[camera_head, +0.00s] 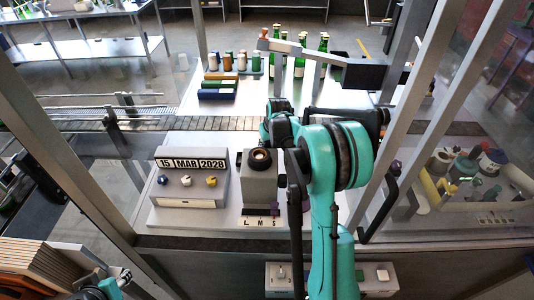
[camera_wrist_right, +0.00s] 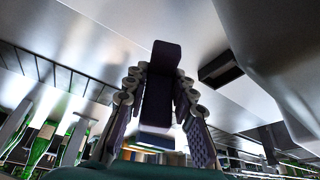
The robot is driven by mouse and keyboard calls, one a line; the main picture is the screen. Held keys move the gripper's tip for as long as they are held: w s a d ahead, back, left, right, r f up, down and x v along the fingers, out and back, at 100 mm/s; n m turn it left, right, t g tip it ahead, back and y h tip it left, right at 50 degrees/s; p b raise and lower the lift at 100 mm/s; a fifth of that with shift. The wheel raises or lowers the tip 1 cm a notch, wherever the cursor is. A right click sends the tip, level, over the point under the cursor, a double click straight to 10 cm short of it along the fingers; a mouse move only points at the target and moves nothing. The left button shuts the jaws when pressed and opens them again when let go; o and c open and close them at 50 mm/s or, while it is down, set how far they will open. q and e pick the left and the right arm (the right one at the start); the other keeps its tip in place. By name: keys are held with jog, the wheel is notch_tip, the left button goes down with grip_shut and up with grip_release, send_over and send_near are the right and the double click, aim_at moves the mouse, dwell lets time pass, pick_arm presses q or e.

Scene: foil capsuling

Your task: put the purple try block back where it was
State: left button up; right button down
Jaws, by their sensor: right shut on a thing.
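The purple try block (camera_wrist_right: 161,75) shows in the right wrist view as a dark purple, long block. My right gripper (camera_wrist_right: 157,92) is shut on it, with a jointed finger on each side. In the head view my right arm reaches over the bench, and its wrist end (camera_head: 279,122) is beyond the grey block with a round dark opening (camera_head: 260,160). The held block cannot be made out there. Part of my left arm (camera_head: 108,288) shows at the bottom left; its fingers are not clear. On the far table, blue and green blocks (camera_head: 218,88) lie stacked beside a rack of coloured spools (camera_head: 235,66).
A date display panel (camera_head: 190,163) with several knobs stands left of the grey block. A conveyor (camera_head: 190,124) runs behind the bench. Green bottles (camera_head: 300,62) stand on the far table. A bin of mixed items (camera_head: 465,185) is at the right. Metal frame posts (camera_head: 408,110) stand near my right arm.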

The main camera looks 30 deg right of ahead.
notch_tip(320, 180, down, 4)
jog(key=shift+f+b, duration=0.1)
jog(key=shift+b, duration=0.3)
jog(key=c, duration=1.3)
grip_release()
jog(key=shift+o, duration=0.2)
